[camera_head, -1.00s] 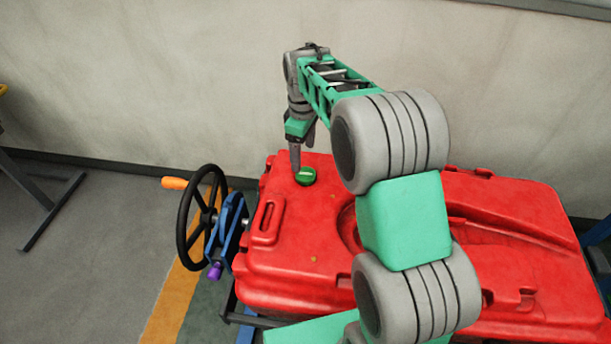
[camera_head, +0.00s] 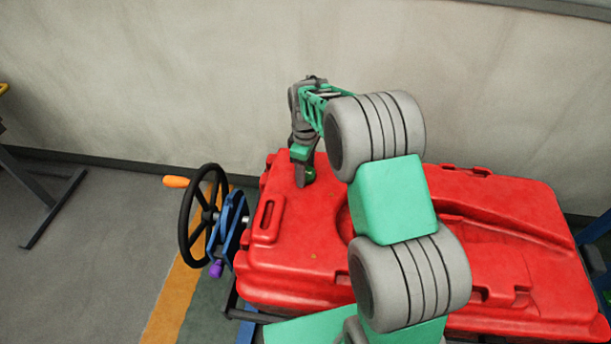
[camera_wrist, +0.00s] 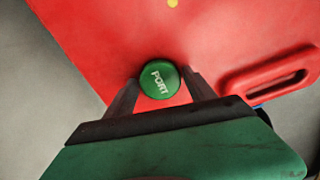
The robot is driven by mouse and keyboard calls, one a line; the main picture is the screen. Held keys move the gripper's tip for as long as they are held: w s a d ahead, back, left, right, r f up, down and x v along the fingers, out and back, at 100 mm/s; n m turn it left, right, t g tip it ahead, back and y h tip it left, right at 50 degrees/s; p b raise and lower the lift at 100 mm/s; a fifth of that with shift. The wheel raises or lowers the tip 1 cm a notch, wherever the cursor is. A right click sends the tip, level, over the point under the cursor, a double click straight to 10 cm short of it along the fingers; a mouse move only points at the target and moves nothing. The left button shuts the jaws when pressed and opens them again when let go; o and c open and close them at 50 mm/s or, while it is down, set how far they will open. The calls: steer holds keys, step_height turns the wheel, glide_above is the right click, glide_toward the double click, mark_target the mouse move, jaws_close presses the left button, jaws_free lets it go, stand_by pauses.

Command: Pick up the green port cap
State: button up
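The green port cap (camera_wrist: 159,80) is round with white "PORT" lettering and sits on the red tank (camera_head: 300,240) near its far left corner. My gripper (camera_wrist: 161,76) is open, pointing down at the cap. In the wrist view one finger is on each side of the cap, with what looks like a thin gap at each side. In the head view my gripper (camera_head: 304,178) is low at the tank top and hides most of the cap, with only a little green showing (camera_head: 310,174).
A slot-shaped handle recess (camera_wrist: 270,80) in the tank lies right of the cap in the wrist view. A black handwheel (camera_head: 200,215) with an orange knob stands left of the tank. A plain wall (camera_head: 150,90) rises behind it.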

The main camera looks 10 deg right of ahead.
steer(key=c, duration=1.3)
steer(key=shift+r, duration=0.1)
